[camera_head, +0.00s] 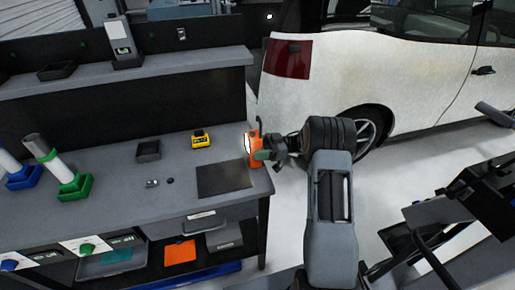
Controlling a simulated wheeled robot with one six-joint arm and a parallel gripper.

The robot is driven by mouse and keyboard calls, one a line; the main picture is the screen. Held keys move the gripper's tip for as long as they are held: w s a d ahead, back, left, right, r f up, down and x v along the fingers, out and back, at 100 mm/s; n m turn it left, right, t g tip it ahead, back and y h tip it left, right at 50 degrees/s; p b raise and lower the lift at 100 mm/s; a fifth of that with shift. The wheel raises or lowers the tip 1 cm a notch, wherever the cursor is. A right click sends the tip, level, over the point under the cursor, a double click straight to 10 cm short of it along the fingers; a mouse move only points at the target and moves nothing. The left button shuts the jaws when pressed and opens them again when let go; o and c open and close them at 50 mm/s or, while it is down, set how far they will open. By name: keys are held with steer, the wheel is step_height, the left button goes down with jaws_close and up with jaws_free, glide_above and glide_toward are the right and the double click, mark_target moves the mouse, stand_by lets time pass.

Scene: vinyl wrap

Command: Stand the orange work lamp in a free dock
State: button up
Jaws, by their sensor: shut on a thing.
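The orange work lamp (255,142) is upright at the right end of the grey workbench, with a hook on top and a pale face to the left. My gripper (264,154) comes from the right and is shut on it. I cannot tell whether the lamp's base touches the bench. An empty black dock (148,151) sits on the bench top to the left of the lamp. Another empty black dock (57,71) is on the raised shelf. A grey device (122,40) stands on the shelf to its right, seemingly in a dock.
A yellow device (201,139) and a dark mat (224,180) lie between the lamp and the bench dock. Small items lie near that dock. Rolls in green (75,188) and blue (24,177) holders stand at left. A white car (400,75) is behind my arm.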

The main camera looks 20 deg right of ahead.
steer(key=shift+f, duration=0.2)
steer(key=o, duration=1.1)
steer(key=shift+o, duration=0.2)
steer(key=shift+r, duration=0.2)
steer(key=d+p, duration=1.1)
steer(key=p, duration=0.3)
steer(key=shift+w+d+f, duration=0.15)
steer(key=shift+d+f, duration=0.15)
steer(key=shift+f, duration=0.05)
